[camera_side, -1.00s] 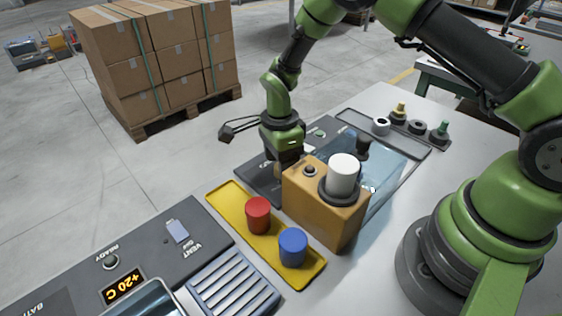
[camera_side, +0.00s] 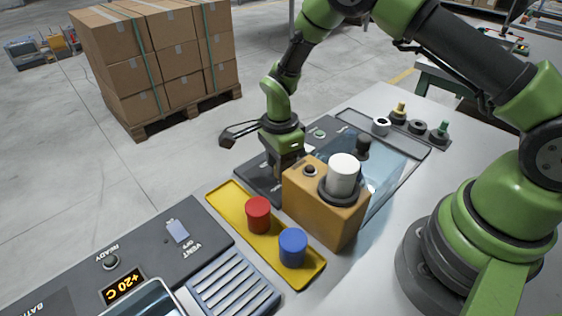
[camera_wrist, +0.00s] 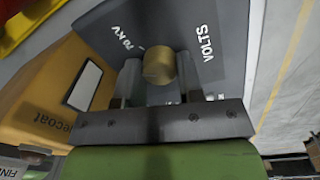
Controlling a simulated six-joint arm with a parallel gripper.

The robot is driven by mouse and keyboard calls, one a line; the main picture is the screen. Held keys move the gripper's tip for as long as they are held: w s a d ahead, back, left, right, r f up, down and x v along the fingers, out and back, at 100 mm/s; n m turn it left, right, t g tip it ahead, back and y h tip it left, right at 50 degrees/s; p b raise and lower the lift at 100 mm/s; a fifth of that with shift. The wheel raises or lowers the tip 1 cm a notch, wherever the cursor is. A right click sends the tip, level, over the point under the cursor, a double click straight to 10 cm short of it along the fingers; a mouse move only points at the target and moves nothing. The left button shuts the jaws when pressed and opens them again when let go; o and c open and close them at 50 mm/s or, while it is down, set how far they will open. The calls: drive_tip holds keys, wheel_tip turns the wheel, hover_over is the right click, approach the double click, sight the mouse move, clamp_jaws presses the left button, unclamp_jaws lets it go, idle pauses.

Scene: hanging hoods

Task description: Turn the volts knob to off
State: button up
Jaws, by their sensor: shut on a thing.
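The volts knob (camera_wrist: 158,65) is a round brass-coloured knob on a dark grey panel (camera_wrist: 205,25). In the wrist view the panel carries the word VOLTS to the right of the knob and the mark 70 kV to its upper left. An off mark cannot be made out. My gripper (camera_wrist: 159,76) has one finger on each side of the knob and is shut on it. In the side view my gripper (camera_side: 287,162) points down behind the orange-brown box (camera_side: 322,210), which hides the fingertips and knob.
The box stands close to my gripper and bears a white cylinder (camera_side: 344,172). A yellow tray (camera_side: 272,250) with a red cylinder (camera_side: 258,214) and a blue cylinder (camera_side: 293,247) lies in front. A clear hood (camera_side: 395,160) stands to the right.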

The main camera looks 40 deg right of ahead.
drive_tip(key=n, duration=0.6)
drive_tip(key=shift+n, duration=0.3)
drive_tip(key=n, duration=0.5)
drive_tip(key=shift+n+h, duration=0.3)
drive_tip(key=shift+n, duration=0.4)
drive_tip(key=o, duration=0.9)
drive_tip(key=shift+r, duration=0.1)
drive_tip(key=r, duration=1)
drive_tip(key=shift+w+a, duration=0.1)
drive_tip(key=shift+a, duration=0.1)
drive_tip(key=shift+o, duration=0.2)
drive_tip(key=shift+f, duration=0.1)
